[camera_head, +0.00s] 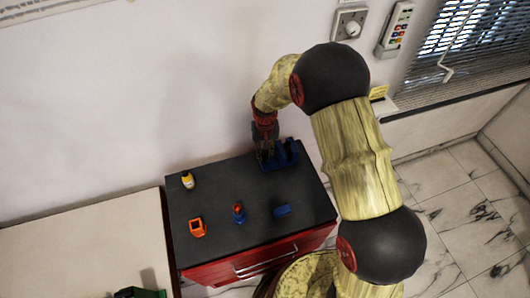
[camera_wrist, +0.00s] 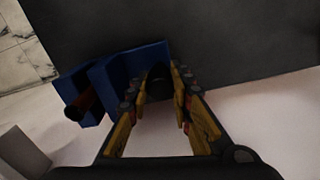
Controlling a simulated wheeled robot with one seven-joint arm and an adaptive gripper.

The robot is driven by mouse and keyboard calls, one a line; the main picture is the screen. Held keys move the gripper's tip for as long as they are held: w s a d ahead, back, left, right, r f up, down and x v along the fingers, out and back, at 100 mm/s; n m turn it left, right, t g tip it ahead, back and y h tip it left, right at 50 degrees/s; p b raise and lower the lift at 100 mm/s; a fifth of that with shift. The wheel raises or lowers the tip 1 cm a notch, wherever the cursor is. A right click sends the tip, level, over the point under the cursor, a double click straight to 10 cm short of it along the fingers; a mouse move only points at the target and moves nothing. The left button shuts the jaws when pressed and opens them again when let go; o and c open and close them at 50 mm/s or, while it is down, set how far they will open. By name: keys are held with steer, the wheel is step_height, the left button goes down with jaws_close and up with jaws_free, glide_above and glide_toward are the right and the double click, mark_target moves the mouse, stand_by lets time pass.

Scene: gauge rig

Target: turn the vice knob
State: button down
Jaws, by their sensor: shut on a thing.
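The blue vice (camera_head: 288,153) stands near the back right corner of the dark cabinet top. In the wrist view the blue vice (camera_wrist: 132,68) lies to the left of my fingers, with a reddish-brown rod (camera_wrist: 84,104) with a dark end at its left. My gripper (camera_head: 264,154) points down at the left end of the vice. In the wrist view my gripper (camera_wrist: 160,85) has its fingers closed around a dark knob (camera_wrist: 157,80) beside the blue body. The finger pads hide part of the knob, and its angle cannot be told.
On the cabinet top (camera_head: 250,178) are a yellow-and-white bottle (camera_head: 188,181), an orange device (camera_head: 197,227), a red-and-blue item (camera_head: 238,213) and a blue block (camera_head: 282,210). They stand apart from my gripper. The wall is close behind the vice. A pale table (camera_head: 80,245) adjoins on the left.

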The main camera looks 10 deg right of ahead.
steer(key=shift+m, duration=0.6)
steer(key=c, duration=1.6)
jaws_free()
steer(key=shift+o, duration=0.2)
step_height(320, 180, up, 12)
